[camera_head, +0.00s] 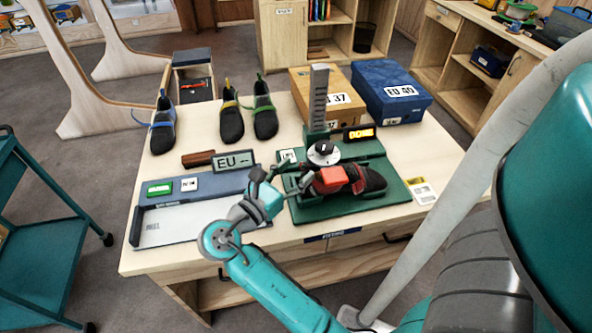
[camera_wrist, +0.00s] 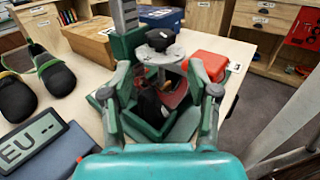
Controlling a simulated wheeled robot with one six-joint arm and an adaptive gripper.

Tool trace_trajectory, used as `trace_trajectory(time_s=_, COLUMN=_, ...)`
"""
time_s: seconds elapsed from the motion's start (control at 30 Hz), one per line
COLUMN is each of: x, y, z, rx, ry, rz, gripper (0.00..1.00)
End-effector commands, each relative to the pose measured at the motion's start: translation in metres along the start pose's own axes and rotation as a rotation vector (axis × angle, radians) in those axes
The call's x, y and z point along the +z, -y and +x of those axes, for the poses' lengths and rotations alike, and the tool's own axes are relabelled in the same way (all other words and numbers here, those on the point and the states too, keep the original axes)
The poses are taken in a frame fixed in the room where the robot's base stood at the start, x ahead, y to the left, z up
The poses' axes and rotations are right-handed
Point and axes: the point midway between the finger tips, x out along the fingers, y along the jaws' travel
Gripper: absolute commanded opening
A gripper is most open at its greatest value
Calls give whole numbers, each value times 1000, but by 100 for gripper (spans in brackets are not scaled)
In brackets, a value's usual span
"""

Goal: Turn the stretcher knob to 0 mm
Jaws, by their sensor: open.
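The stretcher knob is a black grip on a pale round dial (camera_head: 323,152), on the green stretcher (camera_head: 404,187) on the table. Its pointer setting is too small to read. A small display on the stretcher (camera_head: 359,134) glows "DONE". A dark climbing shoe (camera_head: 372,180) with a red block (camera_head: 333,179) over it sits on the stretcher. My gripper (camera_head: 287,182) is in front and to the left of the knob. In the wrist view the knob (camera_wrist: 160,40) stands beyond and between the open fingers (camera_wrist: 160,92), apart from them. Nothing is held.
Three shoes (camera_head: 231,122) stand at the back left. An orange-brown box (camera_head: 299,85) and a blue box (camera_head: 385,84) stand behind the stretcher, with a tall grey scale (camera_head: 319,98). An "EU" display (camera_head: 233,162) and a grey tray (camera_head: 185,225) lie left.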

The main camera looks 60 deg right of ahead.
Motion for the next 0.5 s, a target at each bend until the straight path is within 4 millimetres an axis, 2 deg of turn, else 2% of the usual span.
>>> trace_trajectory(time_s=0.17, x=0, y=-5, z=3, rx=-33, ry=-1, rz=0, gripper=59)
trace_trajectory(time_s=0.5, x=1, y=-35, z=24, rx=-332, ry=-1, rz=0, gripper=59)
